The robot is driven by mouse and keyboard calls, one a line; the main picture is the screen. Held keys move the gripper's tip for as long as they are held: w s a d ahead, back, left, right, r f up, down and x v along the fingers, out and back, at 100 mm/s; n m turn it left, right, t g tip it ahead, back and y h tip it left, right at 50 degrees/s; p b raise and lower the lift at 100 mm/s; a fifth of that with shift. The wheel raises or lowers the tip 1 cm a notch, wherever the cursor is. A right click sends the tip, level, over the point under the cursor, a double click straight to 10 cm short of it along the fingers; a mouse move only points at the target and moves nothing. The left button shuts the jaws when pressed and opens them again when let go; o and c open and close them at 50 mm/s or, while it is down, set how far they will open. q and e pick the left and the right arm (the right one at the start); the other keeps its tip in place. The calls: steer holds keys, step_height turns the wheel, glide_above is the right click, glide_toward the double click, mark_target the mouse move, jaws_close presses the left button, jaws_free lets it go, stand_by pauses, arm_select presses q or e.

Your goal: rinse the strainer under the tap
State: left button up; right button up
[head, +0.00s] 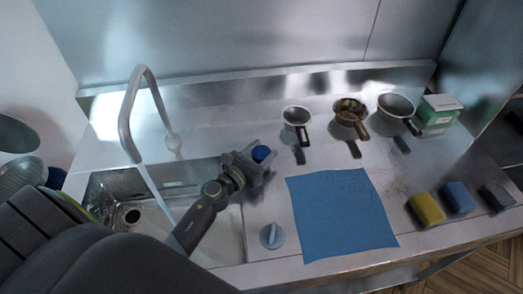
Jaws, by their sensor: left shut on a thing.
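Three strainer-like pans with handles stand at the back of the counter: a small one (297,116), a bronze one with brown bits in it (343,117), and a larger grey one (396,106). The tap (131,122) arches over the left of the sink (228,238), and a stream of water (155,194) falls from its spout into the basin. My right gripper is out of view.
A blue cloth (342,214) lies flat on the counter. A grey-blue dial (272,236) is near the front edge. A yellow sponge (427,209), a blue one (459,197) and a dark one (496,197) lie at right. A green-and-white box (438,115) stands behind.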

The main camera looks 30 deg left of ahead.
arm_select(q)
steer(key=shift+f, duration=0.1)
steer(key=o, duration=1)
steer(key=shift+s, duration=0.1)
steer(key=shift+s+a, duration=0.1)
steer(key=shift+s, duration=0.3)
steer(key=s+a+b, duration=0.1)
steer(key=s+b, duration=0.1)
steer(key=s, duration=0.3)
steer(key=s+a+b, duration=0.1)
steer(key=s+b, duration=0.1)
steer(key=s, duration=0.3)
steer(key=s+a+b, duration=0.1)
steer(key=s+b, duration=0.1)
steer(key=s, duration=0.4)
